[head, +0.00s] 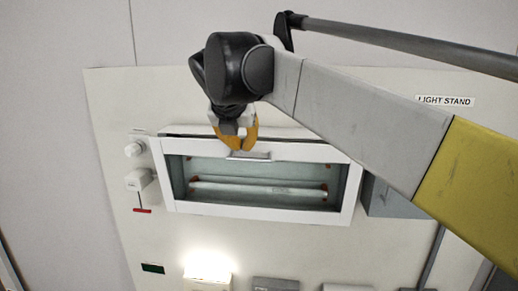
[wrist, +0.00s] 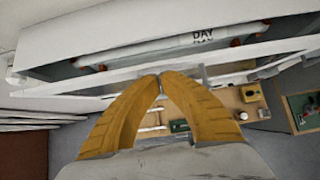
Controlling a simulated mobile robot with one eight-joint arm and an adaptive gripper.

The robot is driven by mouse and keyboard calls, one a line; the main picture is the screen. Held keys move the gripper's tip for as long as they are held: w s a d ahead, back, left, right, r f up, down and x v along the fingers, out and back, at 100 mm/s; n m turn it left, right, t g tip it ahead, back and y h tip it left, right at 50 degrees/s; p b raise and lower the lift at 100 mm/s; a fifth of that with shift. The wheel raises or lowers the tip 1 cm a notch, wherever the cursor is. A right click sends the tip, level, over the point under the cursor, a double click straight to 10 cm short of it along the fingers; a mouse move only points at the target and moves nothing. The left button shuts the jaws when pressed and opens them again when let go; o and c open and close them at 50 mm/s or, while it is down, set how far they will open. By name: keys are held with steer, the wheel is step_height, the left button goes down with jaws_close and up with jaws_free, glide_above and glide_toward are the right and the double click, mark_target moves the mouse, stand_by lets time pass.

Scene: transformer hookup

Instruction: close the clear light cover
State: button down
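The light box (head: 352,197) on the wall panel has a white frame with a pale tube (head: 258,190) inside. The tube also shows in the wrist view (wrist: 150,52), marked "DAY". A pale rim that looks like the light cover's edge (head: 300,150) runs along the top of the box, with a small grey handle (head: 248,156). The clear pane itself is hard to make out. My gripper (head: 236,147) is at this upper edge, just above the handle. In the wrist view its orange fingertips (wrist: 161,76) meet in front of a white rim (wrist: 80,103). I cannot tell whether they touch it.
White knobs (head: 137,179) and a red lever (head: 142,211) sit left of the box. A grey box (head: 388,198) stands to its right, partly behind my arm. A lit lamp (head: 207,270) and other fittings are below. The "LIGHT STAND" label (head: 445,101) is at upper right.

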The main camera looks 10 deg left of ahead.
steer(key=v, duration=0.9)
steer(key=t+h+b, duration=0.2)
steer(key=t+b, duration=0.5)
glide_toward(244, 168)
steer(key=d, duration=0.1)
steer(key=s+d+f+t+y+b, duration=0.1)
steer(key=s+f+t+b, duration=0.15)
steer(key=s, duration=0.25)
steer(key=s+f+t+b, duration=0.1)
steer(key=s+t+b, duration=0.1)
steer(key=s+t, duration=0.3)
steer(key=shift+g, duration=0.55)
steer(key=shift+p+x, duration=2.45)
steer(key=shift+x, duration=4.3)
steer(key=shift+r, duration=0.15)
steer(key=b+x, duration=0.1)
steer(key=x, duration=0.3)
steer(key=shift+a, duration=0.1)
